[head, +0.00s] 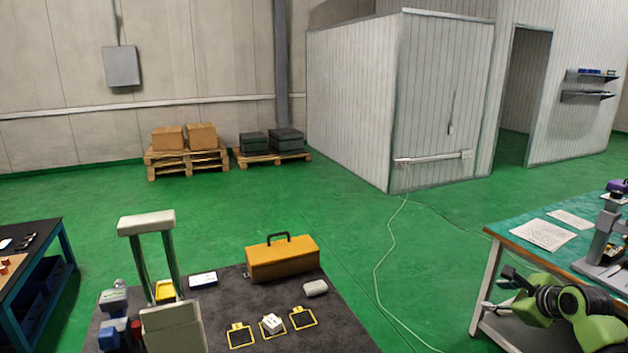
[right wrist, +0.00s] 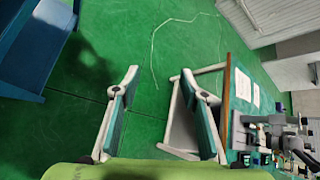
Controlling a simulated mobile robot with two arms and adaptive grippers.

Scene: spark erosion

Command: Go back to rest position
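My right gripper (head: 503,290) is at the lower right of the head view, at the end of my green and black arm, beside the right-hand workbench. In the right wrist view its two pale fingers with teal pads stand apart (right wrist: 160,74), with nothing between them. Green floor and a table leg show beyond the fingers. My left gripper is in neither view.
The right workbench (head: 540,258) carries papers and a grey stand. A dark-topped table (head: 340,325) in front holds an orange toolbox (head: 282,259), yellow-framed pads and a grey frame-like device (head: 148,223). Another bench (head: 40,233) stands left. Green floor between is clear, except for a cable (head: 378,268).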

